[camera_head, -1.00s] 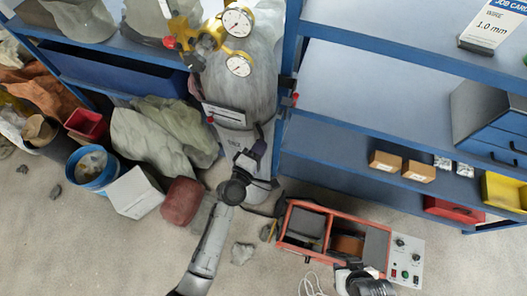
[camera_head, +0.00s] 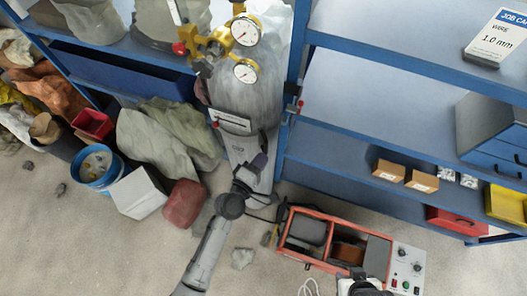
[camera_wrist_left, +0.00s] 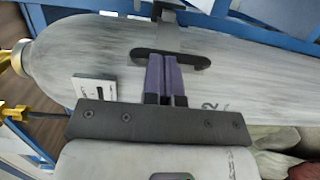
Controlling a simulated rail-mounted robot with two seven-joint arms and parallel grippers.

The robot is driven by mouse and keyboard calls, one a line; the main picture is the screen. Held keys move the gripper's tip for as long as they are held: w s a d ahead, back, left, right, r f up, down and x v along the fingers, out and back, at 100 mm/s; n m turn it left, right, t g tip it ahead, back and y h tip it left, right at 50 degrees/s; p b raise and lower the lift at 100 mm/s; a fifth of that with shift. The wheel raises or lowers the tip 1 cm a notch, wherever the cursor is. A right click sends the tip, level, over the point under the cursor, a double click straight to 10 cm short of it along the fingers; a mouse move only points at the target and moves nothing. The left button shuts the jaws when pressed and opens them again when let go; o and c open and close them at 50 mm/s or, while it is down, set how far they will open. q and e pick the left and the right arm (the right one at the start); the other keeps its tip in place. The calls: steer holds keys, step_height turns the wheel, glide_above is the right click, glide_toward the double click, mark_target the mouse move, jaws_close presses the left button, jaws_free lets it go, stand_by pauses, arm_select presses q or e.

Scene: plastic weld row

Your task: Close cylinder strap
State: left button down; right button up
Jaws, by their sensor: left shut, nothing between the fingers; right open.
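The grey gas cylinder (camera_head: 240,95) stands upright against the blue shelving, with brass fittings and two gauges at its top. In the left wrist view the cylinder (camera_wrist_left: 90,50) lies across the picture. A grey strap piece (camera_wrist_left: 167,14) comes from the shelf side and meets a dark curved piece (camera_wrist_left: 140,55) over the cylinder's face. My left gripper (camera_head: 258,160) is at the cylinder's lower front. Its purple fingers (camera_wrist_left: 165,75) are shut, empty and against or just in front of the dark piece; contact is unclear. My right gripper (camera_head: 357,273) is partly seen at the bottom edge, open.
An orange-framed welding unit (camera_head: 330,245) stands on the floor right of the cylinder. A red container (camera_head: 185,204), white box (camera_head: 138,194), blue bucket (camera_head: 97,168) and sacks crowd the left. Blue shelves (camera_head: 370,100) fill the right.

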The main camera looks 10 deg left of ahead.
arm_select(q)
steer(key=s+d+f+m+g+h+b, duration=0.1)
steer(key=s+d+f+m+g, duration=0.2)
steer(key=s+m, duration=0.4)
steer(key=s+d+f+m+g+h, duration=0.1)
steer(key=s+d+m+g, duration=0.2)
steer(key=s+m+g, duration=0.45)
steer(key=s+a+m+g+y, duration=0.1)
steer(key=s+a+y, duration=0.3)
steer(key=s+a, duration=0.5)
steer(key=s+a+g+y, duration=0.2)
steer(key=s+a+y, duration=0.3)
steer(key=a, duration=0.7)
step_height(320, 180, up, 14)
steer(key=p, duration=1.4)
arm_select(e)
step_height(320, 180, up, 13)
steer(key=shift+a, duration=0.25)
